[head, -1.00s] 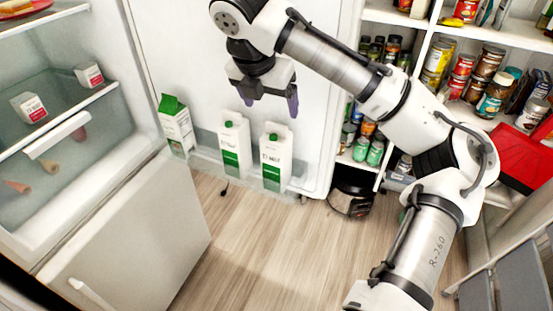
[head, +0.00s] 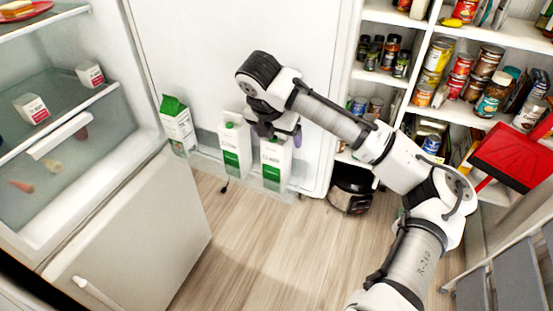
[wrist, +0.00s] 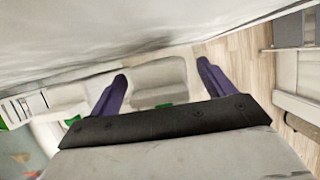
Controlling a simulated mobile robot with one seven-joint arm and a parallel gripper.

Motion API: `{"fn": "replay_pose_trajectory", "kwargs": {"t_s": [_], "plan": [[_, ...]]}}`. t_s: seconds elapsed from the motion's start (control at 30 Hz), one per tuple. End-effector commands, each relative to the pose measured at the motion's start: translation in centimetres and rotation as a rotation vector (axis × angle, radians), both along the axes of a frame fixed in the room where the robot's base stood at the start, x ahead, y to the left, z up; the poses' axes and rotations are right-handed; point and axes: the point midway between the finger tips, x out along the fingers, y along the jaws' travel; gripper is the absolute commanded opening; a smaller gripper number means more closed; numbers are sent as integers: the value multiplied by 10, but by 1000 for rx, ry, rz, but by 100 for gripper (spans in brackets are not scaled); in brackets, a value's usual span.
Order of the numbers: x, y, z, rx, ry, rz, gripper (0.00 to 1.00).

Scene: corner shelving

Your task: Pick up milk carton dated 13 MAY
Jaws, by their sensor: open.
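Three white and green milk cartons stand in the door rack of the open fridge: a left one with a green gabled top (head: 177,124), a middle one (head: 235,150) and a right one (head: 275,165). Black date print shows on the fronts, but I cannot read the dates surely. My gripper (head: 278,133) is over the top of the right carton and hides part of it. In the wrist view my gripper (wrist: 162,72) has its two purple fingers apart, with a white carton top (wrist: 158,85) between them and a bit of green near the palm.
The fridge door (head: 200,60) rises close behind the cartons. Fridge shelves at left hold small cartons (head: 31,108). A dark cooker (head: 350,190) stands low.

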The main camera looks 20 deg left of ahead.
Motion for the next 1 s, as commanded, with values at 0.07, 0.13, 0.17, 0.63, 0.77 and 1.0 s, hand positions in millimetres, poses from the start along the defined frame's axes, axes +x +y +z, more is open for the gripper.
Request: {"fn": "replay_pose_trajectory", "kwargs": {"t_s": [0.07,0.13,0.17,0.63,0.77,1.0], "plan": [[0,0,0,0,0,0,82],[0,0,0,0,0,0,82],[0,0,0,0,0,-1,79],[0,0,0,0,0,-1,18],[0,0,0,0,0,-1,1],[0,0,2,1,-3,-1,0]]}}
